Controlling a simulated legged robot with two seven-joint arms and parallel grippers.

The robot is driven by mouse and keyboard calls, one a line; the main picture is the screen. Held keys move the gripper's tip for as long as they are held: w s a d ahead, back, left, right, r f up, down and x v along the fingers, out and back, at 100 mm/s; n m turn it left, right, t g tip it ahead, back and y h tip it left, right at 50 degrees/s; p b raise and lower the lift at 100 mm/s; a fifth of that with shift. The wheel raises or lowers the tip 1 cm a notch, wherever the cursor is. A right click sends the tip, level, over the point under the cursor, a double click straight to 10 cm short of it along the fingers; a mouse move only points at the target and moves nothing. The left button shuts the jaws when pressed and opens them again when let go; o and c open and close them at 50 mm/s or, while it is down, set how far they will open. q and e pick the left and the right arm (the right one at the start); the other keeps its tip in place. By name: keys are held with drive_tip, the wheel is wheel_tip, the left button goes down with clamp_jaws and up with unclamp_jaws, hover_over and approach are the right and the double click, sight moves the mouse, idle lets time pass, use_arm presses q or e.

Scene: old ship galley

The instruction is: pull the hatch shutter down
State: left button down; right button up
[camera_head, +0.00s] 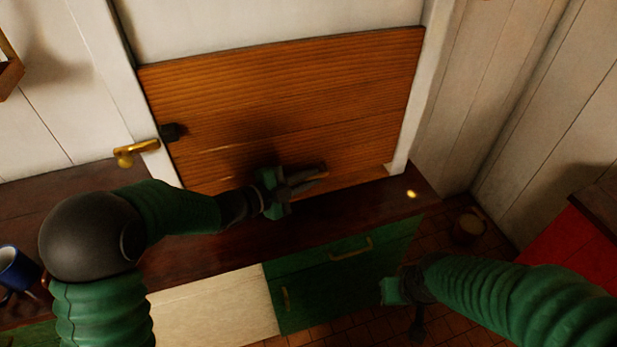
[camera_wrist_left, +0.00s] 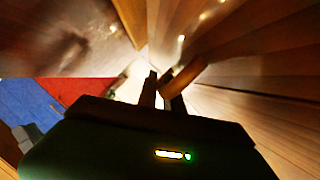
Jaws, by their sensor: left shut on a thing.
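The hatch shutter (camera_head: 290,100) is a brown wooden slatted panel inside a white frame. It covers most of the opening in the head view, and its lower edge is close above the dark counter. My arm hides part of that edge. My left gripper (camera_head: 306,182) is at the lower middle of the shutter, shut on its small wooden handle (camera_head: 323,174). In the left wrist view, the handle (camera_wrist_left: 186,76) shows at the fingertips (camera_wrist_left: 163,88). My right gripper (camera_head: 416,318) hangs low at the right, away from the shutter; its fingers are too dark to read.
A brass latch (camera_head: 140,150) sits on the left frame post beside a black block (camera_head: 173,132). The dark counter (camera_head: 330,218) runs below the hatch, with a blue mug (camera_head: 14,268) at far left. Green cabinet fronts (camera_head: 335,280) and a red surface (camera_head: 560,250) lie below and right.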

idle(0.5)
use_arm(q)
wheel_tip(320, 180, down, 5)
drive_tip(key=b, duration=0.3)
drive_tip(key=shift+b, duration=0.4)
drive_tip(key=shift+s+r, duration=0.1)
drive_tip(key=c, duration=1.5)
unclamp_jaws()
drive_tip(key=shift+r, duration=0.1)
drive_tip(key=p+v, duration=0.1)
drive_tip(key=v, duration=1.5)
drive_tip(key=shift+s+a, duration=0.1)
drive_tip(key=shift+a, duration=0.25)
